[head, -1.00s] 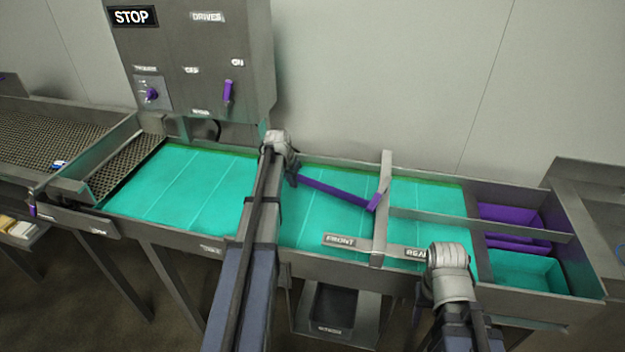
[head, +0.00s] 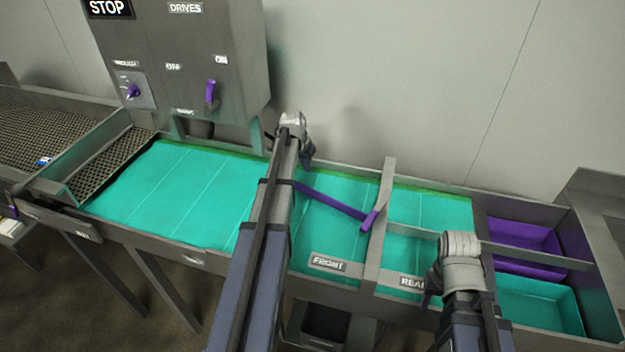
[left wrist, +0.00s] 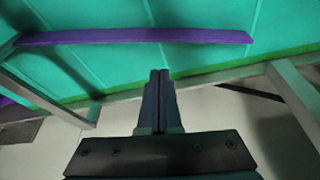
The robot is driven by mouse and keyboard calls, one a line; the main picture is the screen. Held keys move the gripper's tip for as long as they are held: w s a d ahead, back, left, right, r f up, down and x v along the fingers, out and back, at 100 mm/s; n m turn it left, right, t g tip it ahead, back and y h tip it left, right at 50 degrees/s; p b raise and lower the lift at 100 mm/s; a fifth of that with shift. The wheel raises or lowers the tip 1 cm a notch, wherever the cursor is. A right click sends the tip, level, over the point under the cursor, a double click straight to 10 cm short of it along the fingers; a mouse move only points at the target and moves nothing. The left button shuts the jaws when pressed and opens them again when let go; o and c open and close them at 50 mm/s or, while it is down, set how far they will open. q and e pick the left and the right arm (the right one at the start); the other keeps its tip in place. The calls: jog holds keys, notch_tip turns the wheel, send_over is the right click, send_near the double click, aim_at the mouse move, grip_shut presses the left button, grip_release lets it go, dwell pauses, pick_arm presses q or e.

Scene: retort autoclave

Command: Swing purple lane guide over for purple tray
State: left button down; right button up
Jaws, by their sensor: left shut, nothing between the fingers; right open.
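The purple lane guide (head: 335,202) lies slanted over the teal belt. Its right end, with an upright purple tab, is by the grey divider (head: 378,225); my left arm hides its left end in the head view. In the left wrist view the guide (left wrist: 130,37) runs across the top, apart from my fingers. My left gripper (left wrist: 160,75) is shut and empty near the belt's back rail; it shows beyond the guide in the head view (head: 306,150). The purple tray (head: 525,238) sits in the back right compartment. My right gripper (head: 434,288) is open, mostly hidden, near the front rail.
A teal tray (head: 540,302) sits in front of the purple one. FRONT (head: 328,263) and REAR (head: 412,283) labels mark the front rail. A control cabinet (head: 185,70) with purple switches stands at the back left. The wall is close behind the belt.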

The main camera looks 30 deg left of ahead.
aim_at(308, 192)
pick_arm(q)
jog(key=b+x, duration=0.9)
jog(key=x, duration=0.1)
jog(key=shift+b, duration=0.3)
jog(key=shift+s+d+f, duration=0.1)
jog(key=shift+s, duration=0.15)
jog(key=s, duration=0.3)
jog(key=shift+s+r, duration=0.2)
jog(key=shift+r, duration=0.05)
